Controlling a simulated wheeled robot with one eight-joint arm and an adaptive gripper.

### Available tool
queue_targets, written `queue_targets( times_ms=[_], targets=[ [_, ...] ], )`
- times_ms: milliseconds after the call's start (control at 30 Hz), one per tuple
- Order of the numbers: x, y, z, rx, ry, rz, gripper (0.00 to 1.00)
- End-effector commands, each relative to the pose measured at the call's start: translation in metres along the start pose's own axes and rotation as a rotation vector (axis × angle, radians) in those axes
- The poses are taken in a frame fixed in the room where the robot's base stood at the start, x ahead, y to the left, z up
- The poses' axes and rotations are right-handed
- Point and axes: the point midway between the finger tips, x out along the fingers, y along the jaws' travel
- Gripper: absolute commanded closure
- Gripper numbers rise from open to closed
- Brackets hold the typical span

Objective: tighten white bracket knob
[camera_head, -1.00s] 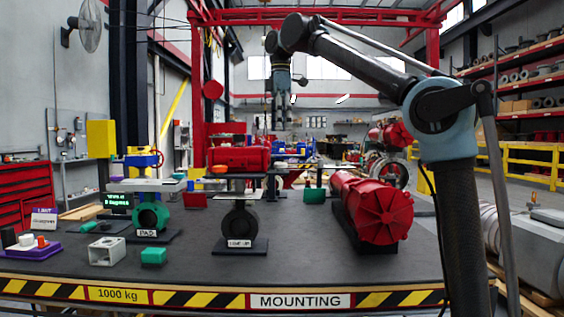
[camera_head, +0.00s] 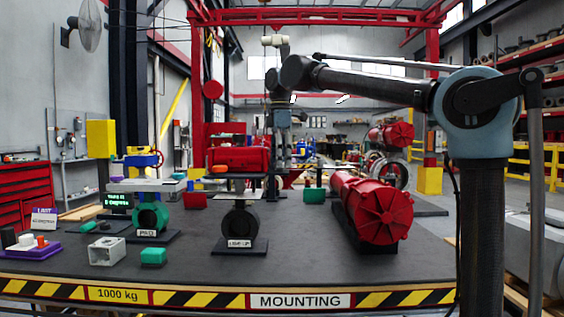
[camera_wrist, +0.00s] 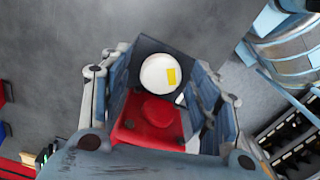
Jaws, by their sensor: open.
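A round white knob (camera_wrist: 160,72) with a yellow mark shows in the wrist view, in front of a dark bracket plate (camera_wrist: 143,47). A red body with a round red boss (camera_wrist: 157,111) lies just below it in the picture. My gripper (camera_wrist: 163,76) is open, with one finger on each side of the white knob in the picture. Whether the fingers touch it I cannot tell. In the head view my gripper (camera_head: 279,165) hangs low behind the workbench's front items, right of the red actuator (camera_head: 240,159). The white knob cannot be made out there.
The dark bench (camera_head: 300,265) carries a large red cylinder (camera_head: 375,210) at right and a black valve (camera_head: 240,222) on a labelled stand. A green valve (camera_head: 151,214), a grey block (camera_head: 107,251) and a purple tray (camera_head: 35,253) stand at left. The front middle is clear.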

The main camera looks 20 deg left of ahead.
Motion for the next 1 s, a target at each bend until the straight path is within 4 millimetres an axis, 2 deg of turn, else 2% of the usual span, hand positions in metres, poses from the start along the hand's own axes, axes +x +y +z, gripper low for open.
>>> queue_targets(
  times_ms=[233, 400, 433, 667, 1000],
  targets=[
    [0.0003, -0.0001, -0.0007, -0.001, 0.0, 0.0, 0.46],
    [0.0002, -0.0001, -0.0011, -0.002, 0.0, 0.0, 0.84],
    [0.0002, 0.0, -0.0011, -0.002, 0.0, 0.0, 0.88],
    [0.0001, 0.0004, -0.0014, 0.016, 0.0, 0.001, 0.88],
    [-0.0001, 0.001, -0.0016, 0.27, 0.001, 0.003, 0.88]
  ],
)
